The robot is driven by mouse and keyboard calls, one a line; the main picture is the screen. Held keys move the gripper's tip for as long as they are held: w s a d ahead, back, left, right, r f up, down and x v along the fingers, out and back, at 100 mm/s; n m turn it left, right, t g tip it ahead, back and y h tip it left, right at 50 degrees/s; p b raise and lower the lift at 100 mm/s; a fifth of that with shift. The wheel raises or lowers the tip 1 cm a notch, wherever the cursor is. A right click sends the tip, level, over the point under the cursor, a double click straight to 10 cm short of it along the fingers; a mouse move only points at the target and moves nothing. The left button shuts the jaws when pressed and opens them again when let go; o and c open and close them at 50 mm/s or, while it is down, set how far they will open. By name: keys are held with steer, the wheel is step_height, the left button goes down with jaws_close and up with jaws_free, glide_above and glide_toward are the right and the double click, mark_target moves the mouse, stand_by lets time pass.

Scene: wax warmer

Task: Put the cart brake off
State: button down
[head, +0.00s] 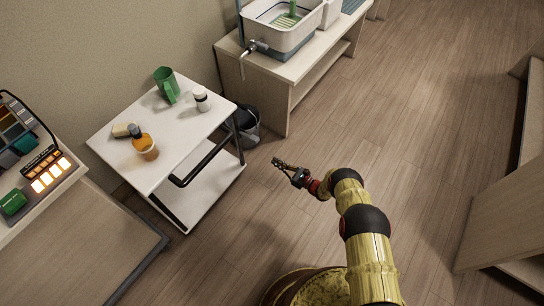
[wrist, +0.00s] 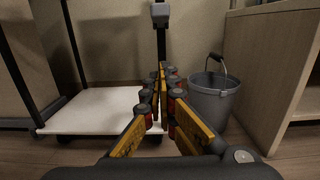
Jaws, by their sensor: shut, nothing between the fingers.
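The white cart (head: 190,130) stands against the wall in the left half of the head view, with a dark bar handle (head: 205,165) on its near right side. The wrist view shows its white lower shelf (wrist: 90,112), dark posts and dark wheels near the floor. A small grey block (wrist: 160,14) sits at the top of a dark post there; I cannot tell whether it is the brake. My gripper (head: 279,162) is shut and empty, right of the cart and apart from it. In the wrist view its fingers (wrist: 163,72) point toward the cart's right end and hide part of it.
A grey bucket (wrist: 212,98) stands right of the cart, beside a wooden bench (head: 265,90). The floor around my gripper is clear.

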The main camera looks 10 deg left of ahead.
mark_target(249, 137)
steer(key=w+a+r+b, duration=0.3)
steer(key=w+a+r, duration=0.1)
steer(key=a, duration=0.5)
steer(key=shift+a+r, duration=0.3)
steer(key=shift+a, duration=0.05)
